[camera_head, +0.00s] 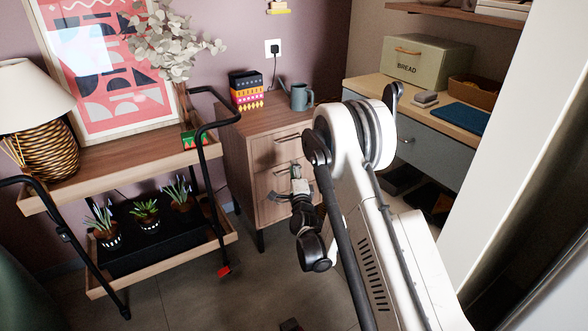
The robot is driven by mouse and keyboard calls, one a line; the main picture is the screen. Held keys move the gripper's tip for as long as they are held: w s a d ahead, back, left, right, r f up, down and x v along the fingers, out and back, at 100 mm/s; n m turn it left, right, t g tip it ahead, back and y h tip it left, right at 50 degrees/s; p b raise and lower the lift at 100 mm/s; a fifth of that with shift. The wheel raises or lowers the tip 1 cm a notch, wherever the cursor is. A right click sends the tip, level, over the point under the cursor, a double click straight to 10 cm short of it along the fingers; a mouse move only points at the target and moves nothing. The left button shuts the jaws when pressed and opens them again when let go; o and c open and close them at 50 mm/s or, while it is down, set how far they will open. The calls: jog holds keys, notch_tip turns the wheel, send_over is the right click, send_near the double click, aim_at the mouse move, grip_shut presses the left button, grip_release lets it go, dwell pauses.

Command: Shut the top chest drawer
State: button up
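The wooden chest (237,155) stands against the wall in the middle of the view. Its top drawer (268,150) has a thin dark handle. Whether this drawer stands slightly out or sits flush is hard to tell from this angle. My gripper (284,184) is in front of the chest, below the top drawer and over the lower drawer fronts. My arm covers the chest's right side and part of its front. The fingers are small and partly merge with the drawer front, so their opening and any contact are unclear.
A grey mug (301,97) and stacked patterned boxes (247,90) stand on the chest. A two-tier trolley (110,165) with a lamp (40,125), picture and plants is at left. A grey-drawer counter (432,148) with a bread box (425,66) is at right. Floor shows in front.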

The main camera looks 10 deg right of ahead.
notch_tip(320, 180, up, 10)
dwell(0.9)
jog(key=shift+r, duration=0.1)
